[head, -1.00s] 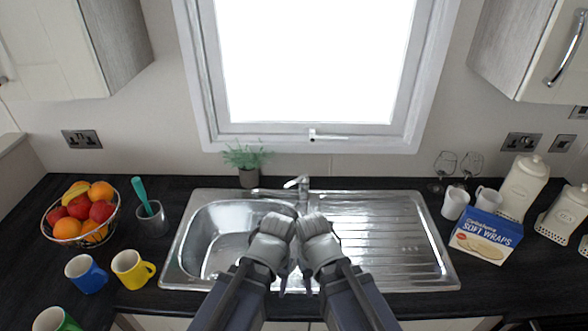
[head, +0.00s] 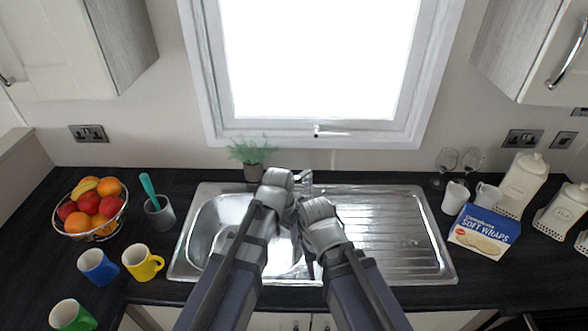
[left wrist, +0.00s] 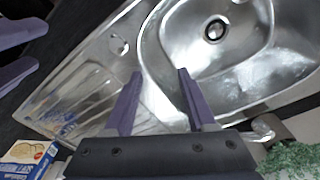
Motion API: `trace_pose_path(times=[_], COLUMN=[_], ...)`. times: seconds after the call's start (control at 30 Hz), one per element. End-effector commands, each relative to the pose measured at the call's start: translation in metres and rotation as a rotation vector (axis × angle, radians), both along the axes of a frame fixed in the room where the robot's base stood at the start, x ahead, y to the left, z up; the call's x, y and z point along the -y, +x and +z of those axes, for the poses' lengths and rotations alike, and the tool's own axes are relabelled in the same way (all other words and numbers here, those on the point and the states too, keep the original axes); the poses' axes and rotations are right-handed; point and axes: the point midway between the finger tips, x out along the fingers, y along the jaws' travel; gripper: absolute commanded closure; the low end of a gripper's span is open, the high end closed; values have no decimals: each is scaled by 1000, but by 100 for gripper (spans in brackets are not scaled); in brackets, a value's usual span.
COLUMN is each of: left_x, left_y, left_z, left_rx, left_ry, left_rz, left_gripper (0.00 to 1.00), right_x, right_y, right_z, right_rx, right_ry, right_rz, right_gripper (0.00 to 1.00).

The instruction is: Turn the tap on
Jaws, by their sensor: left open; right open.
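The chrome tap (head: 305,179) stands at the back edge of the steel sink, mostly hidden behind my grippers in the head view. In the left wrist view part of the tap (left wrist: 264,127) shows at the lower right, beside my left gripper. My left gripper (left wrist: 160,72) is open and empty above the sink, its two purple fingers apart. In the head view my left gripper (head: 277,190) is just left of the tap, its fingers hidden. My right gripper (head: 320,222) is open, lower and nearer, over the sink's middle. I cannot tell whether either touches anything.
The sink bowl (head: 204,220) is left and the ribbed drainer (head: 395,235) right. A potted plant (head: 253,160) stands behind the bowl, close to the left gripper. Mugs and a fruit basket (head: 104,237) are left; a wraps box (head: 484,231) and wine glasses (head: 447,162) are right.

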Motion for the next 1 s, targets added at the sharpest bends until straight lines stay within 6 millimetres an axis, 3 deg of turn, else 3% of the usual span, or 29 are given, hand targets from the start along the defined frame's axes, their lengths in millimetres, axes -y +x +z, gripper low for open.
trace_pose_path(times=[0.03,0.1,0.2,0.3,0.43,0.67,1.0], left_x=[4,4,0,-4,-8,-8,-2], left_y=[51,97,151,187,206,207,214], left_z=[28,45,66,80,86,83,54], left_rx=[34,88,161,217,254,259,258], left_ry=[-37,-83,-130,-157,-171,-173,-171], left_rz=[-35,-93,-159,-203,-231,-237,-236], left_gripper=[44,44,44,44,44,44,44], right_x=[0,0,0,0,0,0,0], right_y=[0,0,0,0,0,0,0], right_z=[27,42,58,67,70,66,38], right_rx=[0,0,0,0,0,0,0], right_ry=[1,1,1,2,2,2,1], right_rz=[-2,-4,-6,-8,-9,-9,-4], right_gripper=[50,50,50,50,50,50,50])
